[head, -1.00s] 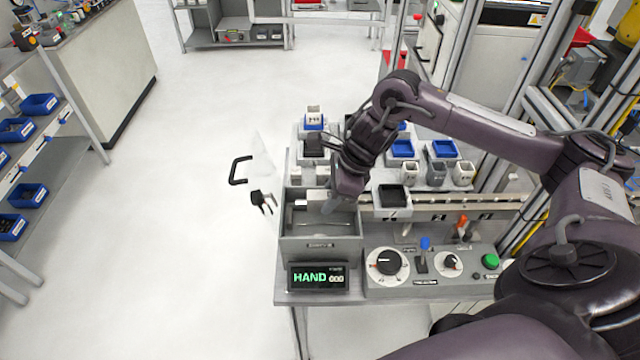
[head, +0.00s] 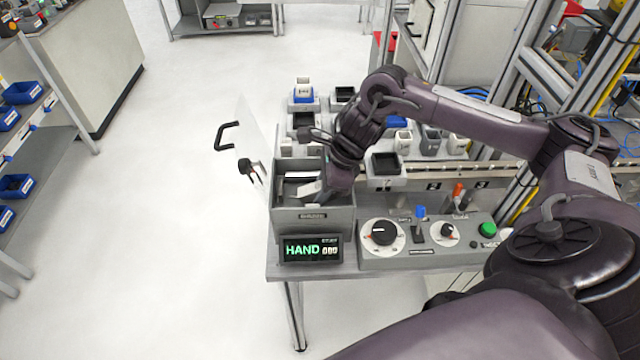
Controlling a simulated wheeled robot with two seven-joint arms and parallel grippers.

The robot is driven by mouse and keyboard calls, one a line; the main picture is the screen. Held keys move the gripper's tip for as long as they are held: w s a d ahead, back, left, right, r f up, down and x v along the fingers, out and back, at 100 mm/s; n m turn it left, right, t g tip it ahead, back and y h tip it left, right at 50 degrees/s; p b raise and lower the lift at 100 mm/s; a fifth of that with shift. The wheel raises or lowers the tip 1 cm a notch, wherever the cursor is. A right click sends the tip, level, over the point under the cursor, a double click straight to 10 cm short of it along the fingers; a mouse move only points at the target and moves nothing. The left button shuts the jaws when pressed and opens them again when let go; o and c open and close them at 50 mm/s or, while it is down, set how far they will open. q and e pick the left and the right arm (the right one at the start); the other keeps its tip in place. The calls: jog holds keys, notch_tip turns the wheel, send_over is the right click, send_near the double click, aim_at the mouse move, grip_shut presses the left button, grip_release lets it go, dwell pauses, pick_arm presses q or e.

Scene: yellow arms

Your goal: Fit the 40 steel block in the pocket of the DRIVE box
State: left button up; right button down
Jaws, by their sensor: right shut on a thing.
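The grey open-topped box (head: 313,222) stands at the front left of the bench; the small label on its front is too blurred to read. My right gripper (head: 314,188) reaches down into this box from the right. It is shut on a pale metal piece, probably the steel block (head: 302,190), low inside the walls. The fingers and the box wall hide most of it, and its number cannot be read. I cannot tell whether the block is seated in a pocket. My left gripper is not in view.
A clear panel with a black handle (head: 225,136) stands open at the box's left. A display (head: 310,249) reading HAND and a knob panel (head: 425,243) are in front. Blue and black trays (head: 385,163) and small blocks crowd behind. Floor at left is clear.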

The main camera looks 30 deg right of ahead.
jog(key=shift+d+f, duration=0.1)
jog(key=shift+d, duration=0.15)
jog(key=shift+w+d+r, duration=0.1)
jog(key=shift+d+r, duration=0.05)
jog(key=shift+r, duration=0.05)
dwell(0.3)
jog(key=c, duration=1.4)
grip_release()
jog(key=shift+c, duration=0.2)
jog(key=o, duration=0.4)
jog(key=shift+s+d, duration=0.25)
jog(key=shift+w+a, duration=0.15)
jog(key=shift+a, duration=0.15)
jog(key=shift+r+p, duration=2.1)
jog(key=shift+r, duration=1.4)
